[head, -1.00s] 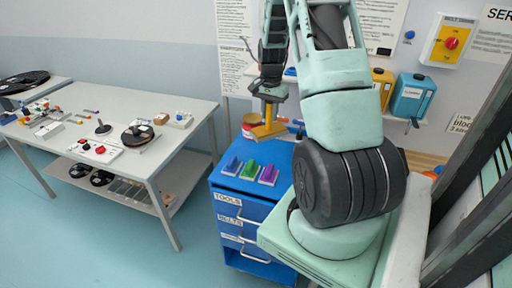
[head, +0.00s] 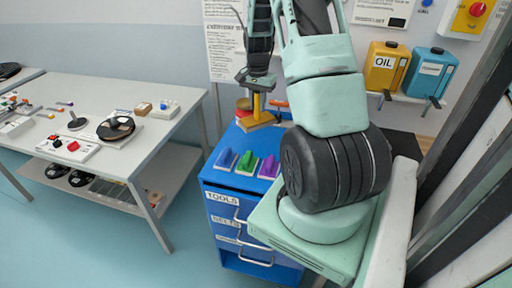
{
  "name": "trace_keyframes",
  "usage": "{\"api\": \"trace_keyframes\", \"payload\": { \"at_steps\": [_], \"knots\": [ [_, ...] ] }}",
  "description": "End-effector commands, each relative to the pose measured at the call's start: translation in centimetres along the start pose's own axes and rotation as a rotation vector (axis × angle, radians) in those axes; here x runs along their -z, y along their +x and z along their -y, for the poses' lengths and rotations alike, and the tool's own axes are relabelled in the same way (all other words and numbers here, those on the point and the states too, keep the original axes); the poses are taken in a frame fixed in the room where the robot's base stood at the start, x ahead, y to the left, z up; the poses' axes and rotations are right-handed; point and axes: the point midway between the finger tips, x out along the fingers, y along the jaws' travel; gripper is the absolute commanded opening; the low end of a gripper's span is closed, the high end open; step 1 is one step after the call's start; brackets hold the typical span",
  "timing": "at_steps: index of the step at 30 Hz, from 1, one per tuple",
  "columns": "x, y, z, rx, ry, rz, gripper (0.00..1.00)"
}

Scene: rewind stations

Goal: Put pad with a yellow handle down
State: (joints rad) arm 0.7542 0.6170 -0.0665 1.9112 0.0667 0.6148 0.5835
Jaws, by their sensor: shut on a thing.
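My gripper (head: 257,88) is shut on the yellow handle of a pad (head: 257,121). The pad's flat base hangs level or nearly so, over the back part of the blue tool cabinet's top (head: 210,178). I cannot tell whether the pad touches anything beneath it. Three other pads stand in a row at the front of the cabinet top: a blue one (head: 226,160), a green one (head: 247,163) and a purple one (head: 269,167).
Behind the held pad is a red and tan round item (head: 243,106), partly hidden. A grey workbench (head: 170,135) with reels and a control box (head: 67,148) stands at left. Yellow (head: 385,68) and blue (head: 428,74) cans stand on a wall shelf at right.

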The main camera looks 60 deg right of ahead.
Motion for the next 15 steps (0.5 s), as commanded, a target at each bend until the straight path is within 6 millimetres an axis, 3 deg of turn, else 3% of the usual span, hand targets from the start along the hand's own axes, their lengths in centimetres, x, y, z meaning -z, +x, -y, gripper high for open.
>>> {"api": "trace_keyframes", "payload": {
  "at_steps": [9,15],
  "knots": [
    [-0.1,4.8,-0.1,-0.002,0.001,0.004,0.0],
    [0.0,6.5,-0.1,-0.002,0.001,0.003,0.0]
  ]
}}
